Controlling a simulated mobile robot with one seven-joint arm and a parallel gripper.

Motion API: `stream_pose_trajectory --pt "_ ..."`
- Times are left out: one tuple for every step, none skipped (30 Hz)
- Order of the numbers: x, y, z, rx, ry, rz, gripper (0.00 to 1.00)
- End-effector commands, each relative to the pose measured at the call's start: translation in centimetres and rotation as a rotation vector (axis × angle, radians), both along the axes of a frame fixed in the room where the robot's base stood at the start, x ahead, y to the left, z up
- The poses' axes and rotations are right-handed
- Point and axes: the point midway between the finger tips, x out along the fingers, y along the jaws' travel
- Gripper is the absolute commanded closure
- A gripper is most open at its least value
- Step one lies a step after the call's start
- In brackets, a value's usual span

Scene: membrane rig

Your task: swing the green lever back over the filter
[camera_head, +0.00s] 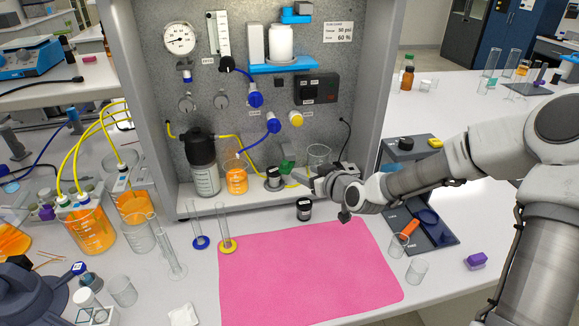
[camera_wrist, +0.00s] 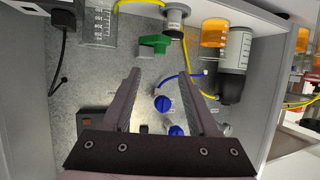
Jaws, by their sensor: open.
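The filter holder (camera_head: 273,180) stands on the shelf just left of the lever in the head view; the filter itself cannot be made out. My gripper (camera_head: 308,180) reaches into the rig from the right. In the wrist view my gripper (camera_wrist: 163,77) is open and empty, its fingertips apart from the lever.
A dark bottle (camera_head: 203,165) and an orange beaker (camera_head: 236,178) stand left of the filter holder. A clear beaker (camera_head: 318,157) stands close on the right. Yellow tubing (camera_head: 252,160) runs behind. A small dark-capped jar (camera_head: 304,208) stands in front, behind the pink mat (camera_head: 310,270).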

Motion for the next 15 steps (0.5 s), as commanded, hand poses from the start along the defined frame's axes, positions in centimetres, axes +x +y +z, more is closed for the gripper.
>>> stream_pose_trajectory --pt "0.9 0.7 -0.4 0.005 0.002 0.001 0.40" --pt "1.4 1.0 -0.7 0.003 0.002 0.002 0.40" --pt "2.1 1.5 -1.0 0.002 0.002 0.002 0.40" --pt "2.6 1.8 -1.2 0.003 0.002 0.002 0.40" --pt "3.0 2.0 -1.4 0.004 0.003 0.001 0.40" --pt "3.7 2.4 -1.8 0.003 0.002 0.002 0.40" --pt "4.2 2.7 -2.0 0.002 0.003 0.001 0.40" --pt "4.6 3.0 -2.3 0.002 0.003 0.001 0.40" --pt "5.2 3.3 -2.5 0.003 0.002 0.000 0.40" --pt "5.6 3.6 -2.7 0.003 0.002 0.000 0.40" --pt "6.0 3.9 -2.9 0.003 0.002 0.001 0.40" --pt "6.5 4.1 -3.2 0.002 0.003 0.000 0.40" --pt "6.8 4.4 -3.3 0.001 0.002 0.001 0.40" --pt "7.2 4.5 -3.4 0.001 0.002 0.001 0.40" --pt "7.5 4.7 -3.6 0.001 0.002 0.000 0.40"
